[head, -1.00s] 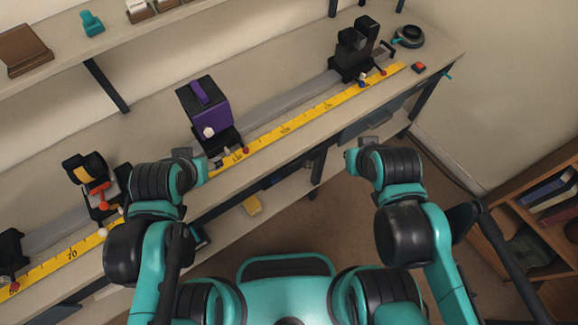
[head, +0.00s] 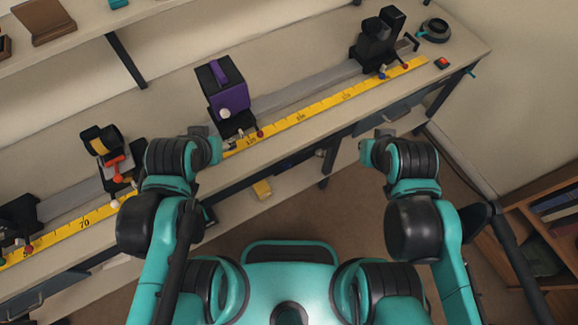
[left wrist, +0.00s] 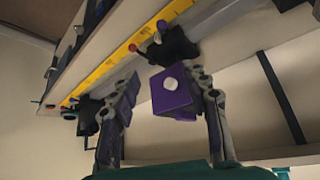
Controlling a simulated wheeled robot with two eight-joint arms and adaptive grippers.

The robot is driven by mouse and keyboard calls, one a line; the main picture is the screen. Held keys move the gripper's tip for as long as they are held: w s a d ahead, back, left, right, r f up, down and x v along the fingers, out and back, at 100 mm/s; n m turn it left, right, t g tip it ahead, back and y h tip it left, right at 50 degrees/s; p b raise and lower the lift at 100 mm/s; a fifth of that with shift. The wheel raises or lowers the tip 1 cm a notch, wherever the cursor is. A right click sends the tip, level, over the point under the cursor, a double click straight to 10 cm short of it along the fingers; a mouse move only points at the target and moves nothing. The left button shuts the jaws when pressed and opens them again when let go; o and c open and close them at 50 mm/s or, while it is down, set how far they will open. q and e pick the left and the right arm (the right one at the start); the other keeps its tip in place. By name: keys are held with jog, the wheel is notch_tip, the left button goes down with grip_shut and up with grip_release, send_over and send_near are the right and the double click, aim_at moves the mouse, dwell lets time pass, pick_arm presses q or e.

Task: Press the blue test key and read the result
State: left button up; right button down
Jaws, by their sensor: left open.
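I cannot make out a blue test key for certain. A small blue knob (head: 382,73) shows at the foot of the black holder (head: 377,42) at the right end of the bench rail. A purple box (head: 231,96) with a white knob stands mid-rail; it also shows in the left wrist view (left wrist: 172,92). My left gripper (head: 212,139) is at the bench's front edge, near the purple box. In the left wrist view its fingers (left wrist: 165,115) are apart, with the box seen between them. My right gripper (head: 372,143) is beyond the front edge; its fingers are unclear.
A yellow ruler (head: 310,108) runs along the rail. A yellow-ringed lens holder (head: 103,141) stands at left. A red button box (head: 442,63) and a black ring (head: 435,30) lie at the bench's right end. A shelf (head: 78,38) runs behind; a bookcase (head: 520,225) stands at right.

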pick_arm(q)
grip_shut()
dwell(1.4)
